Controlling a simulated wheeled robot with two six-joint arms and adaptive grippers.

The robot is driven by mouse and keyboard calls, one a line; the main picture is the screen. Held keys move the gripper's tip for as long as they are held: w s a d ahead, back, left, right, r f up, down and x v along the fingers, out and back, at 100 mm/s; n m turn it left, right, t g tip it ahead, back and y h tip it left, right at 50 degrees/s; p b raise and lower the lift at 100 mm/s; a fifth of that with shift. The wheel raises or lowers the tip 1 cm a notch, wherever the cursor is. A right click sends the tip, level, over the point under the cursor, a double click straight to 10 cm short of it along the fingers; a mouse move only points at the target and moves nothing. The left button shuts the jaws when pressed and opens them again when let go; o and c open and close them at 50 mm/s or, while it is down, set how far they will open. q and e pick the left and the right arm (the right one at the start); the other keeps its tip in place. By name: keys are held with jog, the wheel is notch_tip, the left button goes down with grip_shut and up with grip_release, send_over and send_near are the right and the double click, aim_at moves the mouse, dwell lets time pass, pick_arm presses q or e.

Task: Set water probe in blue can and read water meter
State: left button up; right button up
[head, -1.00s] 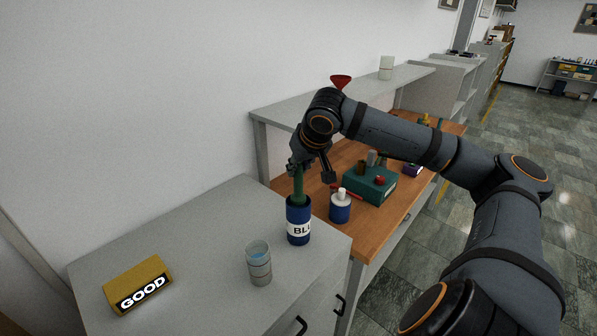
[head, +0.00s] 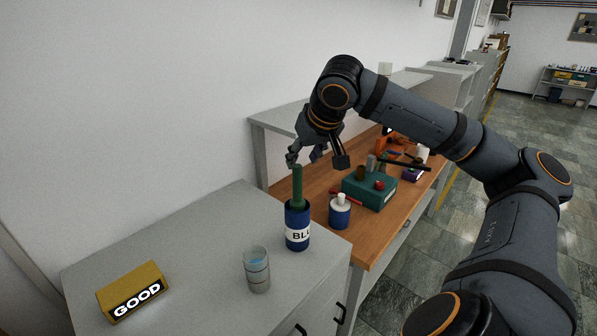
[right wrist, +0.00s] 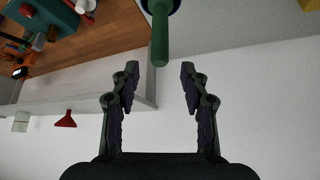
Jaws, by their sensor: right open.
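The blue can (head: 297,238) stands upright on the grey cabinet, with a white label reading "BLU" in part. The green water probe (head: 297,187) stands upright in the can, its upper part sticking out of the top. The yellow meter (head: 134,290) lies at the left of the cabinet and its display reads GOOD. My right gripper (head: 304,156) is open and empty, just above the probe's top. In the right wrist view the probe (right wrist: 160,38) lies beyond the open fingertips (right wrist: 158,72). My left gripper is not in view.
A glass of water (head: 257,270) stands in front of the can. A grey shelf (head: 275,119) runs along the wall. The cabinet's middle is clear.

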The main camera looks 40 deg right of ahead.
jog(key=p+v, duration=0.1)
jog(key=v, duration=0.4)
jog(key=shift+s+r, duration=0.15)
jog(key=shift+r, duration=0.05)
jog(key=shift+f, duration=0.1)
